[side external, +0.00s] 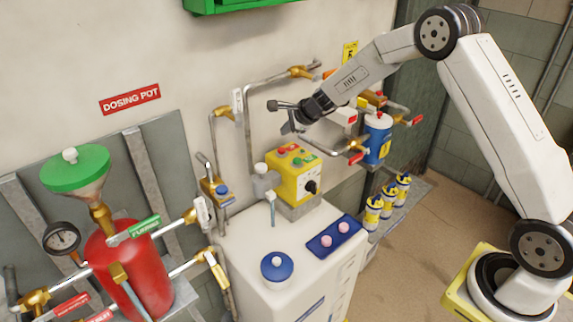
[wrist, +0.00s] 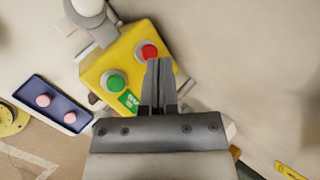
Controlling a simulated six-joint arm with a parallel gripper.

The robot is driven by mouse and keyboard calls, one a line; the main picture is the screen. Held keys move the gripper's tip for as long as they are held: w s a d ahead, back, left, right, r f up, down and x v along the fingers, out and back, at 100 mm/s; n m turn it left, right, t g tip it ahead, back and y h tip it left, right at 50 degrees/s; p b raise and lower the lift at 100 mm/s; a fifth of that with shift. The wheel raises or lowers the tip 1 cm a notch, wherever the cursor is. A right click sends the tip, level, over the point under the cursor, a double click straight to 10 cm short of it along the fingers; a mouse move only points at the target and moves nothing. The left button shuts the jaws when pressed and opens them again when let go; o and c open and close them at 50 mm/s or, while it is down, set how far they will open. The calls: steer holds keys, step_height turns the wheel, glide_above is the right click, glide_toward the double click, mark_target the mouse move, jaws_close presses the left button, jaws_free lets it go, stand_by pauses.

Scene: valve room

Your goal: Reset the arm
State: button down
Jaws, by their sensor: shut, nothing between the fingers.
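My gripper (side external: 290,116) is in the air above the yellow control box in the side view, with clear space between them. In the wrist view my gripper (wrist: 158,62) is shut, its two fingers together with nothing between them. The yellow control box (side external: 283,181) stands on the white cabinet and has red and green buttons and a black knob. In the wrist view the box (wrist: 100,68) lies beyond the fingers, with its green button (wrist: 115,82) and red button (wrist: 149,52) visible. The fingers partly cover the box.
The white cabinet (side external: 240,247) carries a blue cap (side external: 277,267) and a blue tray (side external: 334,237) with two pink knobs. A red dosing pot (side external: 118,262) with pipes stands left. Wall pipes (side external: 248,120) run behind my gripper. A blue canister (side external: 378,140) is at right.

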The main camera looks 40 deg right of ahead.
steer(key=s+a+r+n+g+h, duration=0.1)
steer(key=s+a+n+g, duration=0.1)
steer(key=s+n, duration=0.9)
steer(key=s+a+n+g+h, duration=0.1)
steer(key=s+a+n+g, duration=0.2)
steer(key=s+n, duration=0.8)
steer(key=s+a, duration=0.1)
steer(key=s, duration=1.1)
steer(key=shift+a+r+g, duration=0.25)
steer(key=shift+r+g, duration=0.05)
steer(key=shift+r, duration=0.05)
